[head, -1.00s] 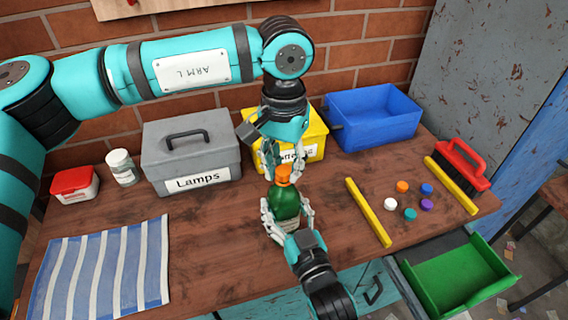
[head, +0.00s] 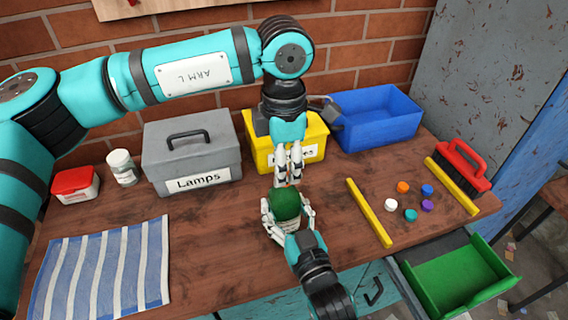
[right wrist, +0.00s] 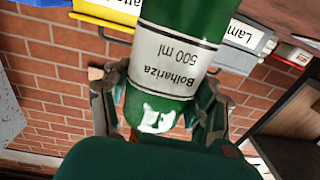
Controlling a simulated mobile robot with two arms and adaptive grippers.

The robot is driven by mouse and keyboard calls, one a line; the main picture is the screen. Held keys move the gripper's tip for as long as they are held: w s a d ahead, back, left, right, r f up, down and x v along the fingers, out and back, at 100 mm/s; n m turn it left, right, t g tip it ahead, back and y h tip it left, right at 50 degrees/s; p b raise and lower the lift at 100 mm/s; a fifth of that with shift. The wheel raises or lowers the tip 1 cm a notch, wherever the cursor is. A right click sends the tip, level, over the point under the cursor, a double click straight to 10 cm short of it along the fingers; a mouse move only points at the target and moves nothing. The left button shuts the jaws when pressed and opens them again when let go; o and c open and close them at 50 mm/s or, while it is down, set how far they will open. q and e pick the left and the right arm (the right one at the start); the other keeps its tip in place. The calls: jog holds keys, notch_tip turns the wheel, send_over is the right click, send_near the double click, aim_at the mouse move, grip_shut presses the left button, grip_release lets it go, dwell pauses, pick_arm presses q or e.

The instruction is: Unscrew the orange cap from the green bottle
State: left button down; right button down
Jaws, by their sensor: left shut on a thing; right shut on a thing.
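The green bottle (head: 286,205) stands upright over the front middle of the table. My right gripper (head: 288,217) is shut around its body from the front. In the right wrist view the bottle (right wrist: 185,50) fills the middle, with a white label reading "Bolhariza 500 ml", between the fingers of my right gripper (right wrist: 160,115). My left gripper (head: 289,180) points straight down over the bottle's top, its fingers shut on the orange cap. The fingers hide nearly all of the cap in the head view, so I cannot tell how far it is turned.
Behind are a grey "Lamps" box (head: 192,150), a yellow bin (head: 262,150) and a blue bin (head: 378,118). Several loose caps lie at right between yellow bars (head: 369,212). A striped cloth (head: 104,268) lies at left. A green tray (head: 458,280) sits low at right.

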pick_arm(q)
jog(key=n, duration=0.7)
jog(key=shift+n, duration=0.4)
jog(key=n, duration=0.4)
jog(key=shift+n, duration=0.3)
jog(key=n, duration=0.4)
jog(key=shift+r, duration=0.2)
jog(key=shift+r, duration=0.95)
